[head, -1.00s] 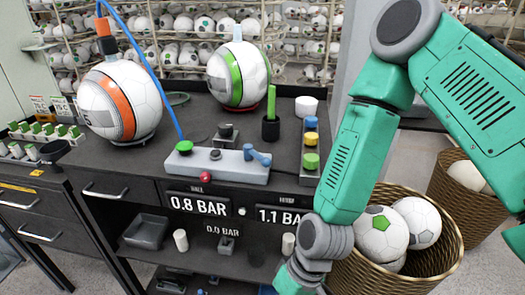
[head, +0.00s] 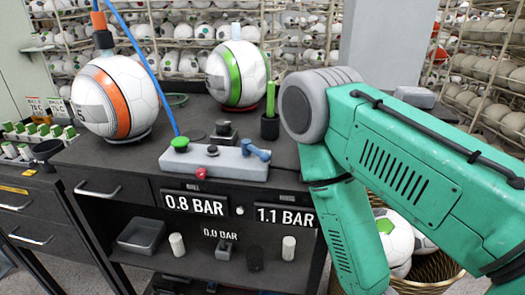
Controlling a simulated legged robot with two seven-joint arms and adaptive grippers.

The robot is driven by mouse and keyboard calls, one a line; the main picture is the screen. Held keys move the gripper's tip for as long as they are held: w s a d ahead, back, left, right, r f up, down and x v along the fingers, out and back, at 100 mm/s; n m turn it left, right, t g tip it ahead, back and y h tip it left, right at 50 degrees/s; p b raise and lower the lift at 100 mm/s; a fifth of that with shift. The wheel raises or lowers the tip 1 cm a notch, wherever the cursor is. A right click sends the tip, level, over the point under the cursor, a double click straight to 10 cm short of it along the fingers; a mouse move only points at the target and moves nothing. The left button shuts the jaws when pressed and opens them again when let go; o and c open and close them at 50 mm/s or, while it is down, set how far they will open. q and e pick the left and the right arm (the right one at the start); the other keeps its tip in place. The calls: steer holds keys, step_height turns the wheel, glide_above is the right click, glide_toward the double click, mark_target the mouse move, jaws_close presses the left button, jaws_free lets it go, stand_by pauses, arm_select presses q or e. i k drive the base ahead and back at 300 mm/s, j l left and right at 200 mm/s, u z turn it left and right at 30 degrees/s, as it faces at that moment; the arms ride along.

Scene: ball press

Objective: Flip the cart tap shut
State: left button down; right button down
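A blue tap handle (head: 257,151) sits at the right end of a pale grey block (head: 215,163) on the dark cart top. I cannot tell for sure whether the tap is open or shut. The block also carries a green fitting (head: 180,143) with a blue hose, a dark knob (head: 212,150) and a red knob (head: 201,173) on its front. My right arm crosses the right side and bends downward, and its gripper is below the frame. My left gripper is not in view. Nothing touches the tap.
The cart front (head: 140,192) has displays reading 0.8 BAR, 1.1 BAR and 0.0 BAR. An orange-striped ball (head: 140,95) and a green-striped ball (head: 217,75) stand behind the block. A green stick (head: 270,98) rises from a black cup. A wicker basket (head: 440,285) holds balls at right.

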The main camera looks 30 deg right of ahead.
mark_target(247, 148)
steer(key=k+l+z, duration=0.25)
steer(key=l, duration=0.3)
steer(key=k+l+z, duration=0.3)
steer(key=l, duration=0.4)
steer(key=k, duration=0.1)
